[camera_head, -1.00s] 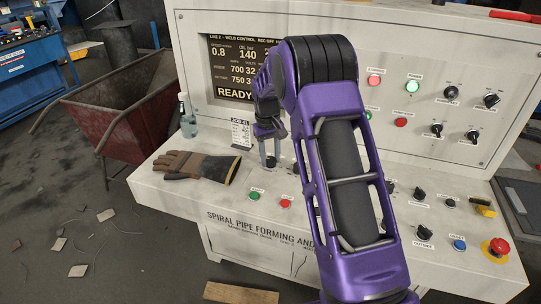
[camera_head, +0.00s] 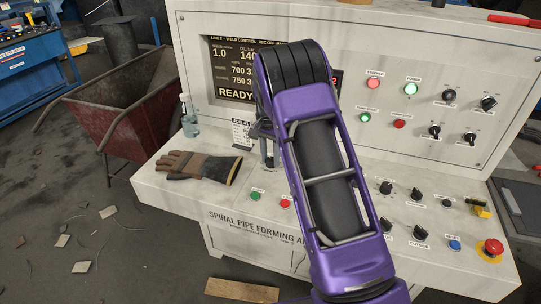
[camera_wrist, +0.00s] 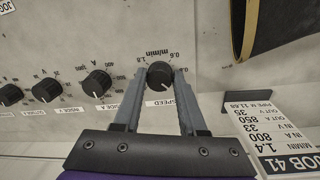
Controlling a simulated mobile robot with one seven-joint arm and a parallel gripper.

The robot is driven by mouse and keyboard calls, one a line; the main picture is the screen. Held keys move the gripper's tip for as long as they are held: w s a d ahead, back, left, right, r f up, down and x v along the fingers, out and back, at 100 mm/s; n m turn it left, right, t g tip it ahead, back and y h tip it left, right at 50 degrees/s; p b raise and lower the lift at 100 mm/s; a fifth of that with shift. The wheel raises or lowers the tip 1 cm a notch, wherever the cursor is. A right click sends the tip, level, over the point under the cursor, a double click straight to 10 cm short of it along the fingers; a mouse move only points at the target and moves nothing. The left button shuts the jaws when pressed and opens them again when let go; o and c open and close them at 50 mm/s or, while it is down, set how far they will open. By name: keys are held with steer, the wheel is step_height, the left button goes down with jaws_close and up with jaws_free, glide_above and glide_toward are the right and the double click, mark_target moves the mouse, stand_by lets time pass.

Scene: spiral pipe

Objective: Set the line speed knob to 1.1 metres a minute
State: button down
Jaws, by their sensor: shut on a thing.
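In the wrist view, the black line speed knob (camera_wrist: 160,74) sits on the pale panel, labelled SPEED, with a m/min scale around it. My gripper (camera_wrist: 161,80) is shut on this knob, one finger on each side.
More black knobs (camera_wrist: 97,83) stand left of the speed knob in the wrist view. A work glove (camera_head: 200,166), a spray bottle (camera_head: 190,118) and a JOB 41 card (camera_wrist: 278,128) reading 1.4 M/MIN are near. A red emergency stop (camera_head: 492,247) is at the right.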

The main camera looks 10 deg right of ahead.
mark_target(269, 158)
steer(key=shift+m+p, duration=0.3)
steer(key=shift+m, duration=1.7)
steer(key=shift+c, duration=2.3)
jaws_free()
step_height(269, 158, up, 18)
steer(key=shift+w+a+f, duration=0.2)
steer(key=shift+w+f, duration=0.05)
steer(key=shift+w, duration=0.2)
